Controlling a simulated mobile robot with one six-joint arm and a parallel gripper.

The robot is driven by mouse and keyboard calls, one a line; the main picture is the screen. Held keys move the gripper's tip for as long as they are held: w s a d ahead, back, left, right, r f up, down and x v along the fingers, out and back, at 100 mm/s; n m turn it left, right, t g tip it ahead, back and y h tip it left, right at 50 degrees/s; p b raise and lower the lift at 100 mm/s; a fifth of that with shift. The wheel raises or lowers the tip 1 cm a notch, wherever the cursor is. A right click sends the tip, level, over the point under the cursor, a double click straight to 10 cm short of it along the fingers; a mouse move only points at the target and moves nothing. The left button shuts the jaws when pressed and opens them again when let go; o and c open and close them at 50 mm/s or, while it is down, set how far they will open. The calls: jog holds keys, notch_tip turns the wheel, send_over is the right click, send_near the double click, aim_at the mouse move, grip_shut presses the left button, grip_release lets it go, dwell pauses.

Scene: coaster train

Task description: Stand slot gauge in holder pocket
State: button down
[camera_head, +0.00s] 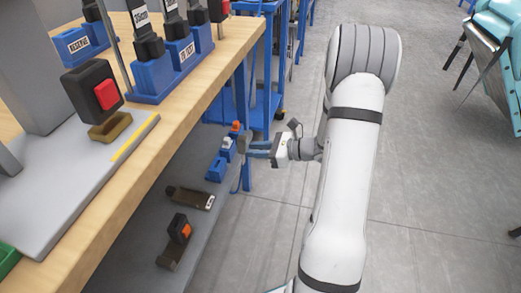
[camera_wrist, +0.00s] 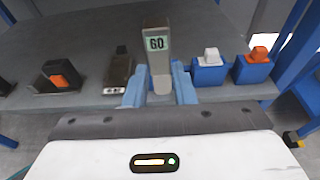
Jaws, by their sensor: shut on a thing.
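The slot gauge (camera_wrist: 157,56), a grey upright strip with a "GO" label, stands between the two light-blue fingers of my gripper (camera_wrist: 159,88) in the wrist view. My gripper is shut on its lower part. In the head view my gripper (camera_head: 258,148) is at the outer edge of the lower shelf, beside a row of blue holders; the gauge is not clear there. The nearest blue holder (camera_head: 216,168) shows no coloured top. The holders beside it carry a white piece (camera_wrist: 210,56) and an orange piece (camera_wrist: 259,54). Whether the gauge touches a holder cannot be told.
On the lower shelf (camera_head: 150,225) lie a brown and black tool (camera_head: 190,197) and a black block with an orange part (camera_head: 179,228). The wooden bench top (camera_head: 190,85) overhangs the shelf. A blue leg (camera_head: 245,170) stands near my gripper.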

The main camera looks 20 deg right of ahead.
jog(key=b+x, duration=0.2)
jog(key=x, duration=0.8)
dwell(0.7)
jog(key=shift+s+f+b, duration=0.1)
jog(key=shift+f+b, duration=1.35)
jog(key=shift+f, duration=0.7)
dwell(1.4)
jog(key=c, duration=1.1)
grip_release()
jog(key=shift+d, duration=0.1)
